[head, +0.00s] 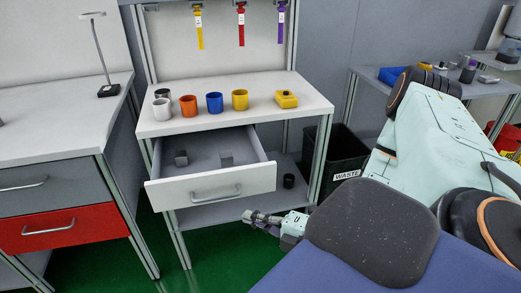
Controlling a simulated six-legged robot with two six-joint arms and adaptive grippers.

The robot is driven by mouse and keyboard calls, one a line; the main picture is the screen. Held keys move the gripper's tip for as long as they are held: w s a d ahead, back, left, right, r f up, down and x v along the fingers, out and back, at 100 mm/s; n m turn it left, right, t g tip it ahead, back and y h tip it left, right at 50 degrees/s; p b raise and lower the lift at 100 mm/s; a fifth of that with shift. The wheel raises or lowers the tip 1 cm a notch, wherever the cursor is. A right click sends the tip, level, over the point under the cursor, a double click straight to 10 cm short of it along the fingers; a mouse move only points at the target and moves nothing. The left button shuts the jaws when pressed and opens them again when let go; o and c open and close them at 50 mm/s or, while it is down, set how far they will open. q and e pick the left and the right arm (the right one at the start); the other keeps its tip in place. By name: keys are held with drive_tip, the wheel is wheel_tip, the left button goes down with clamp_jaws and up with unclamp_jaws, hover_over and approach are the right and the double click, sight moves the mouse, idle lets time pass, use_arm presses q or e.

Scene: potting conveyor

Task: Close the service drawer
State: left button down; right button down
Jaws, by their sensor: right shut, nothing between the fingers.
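The service drawer (211,186) is white with a grey handle (217,192) and stands pulled well out under the white bench top (290,113). Two small grey blocks (181,157) (226,158) lie inside it. My right gripper (248,216) is shut and empty, low and just right of the drawer front, in front of the lower shelf. It looks apart from the drawer, though the exact depth is hard to tell. My left gripper does not show.
Several cups, including an orange cup (188,106), and a yellow device (286,99) stand on the bench. A black waste bin (340,155) is at right. A red drawer (62,229) is at left. Green floor (125,270) lies open in front.

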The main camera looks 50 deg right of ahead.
drive_tip(key=w+f+b, duration=0.1)
drive_tip(key=w+b, duration=0.3)
drive_tip(key=w, duration=0.5)
drive_tip(key=shift+d+f, duration=0.15)
drive_tip(key=shift+f, duration=0.15)
drive_tip(key=shift+d, duration=0.1)
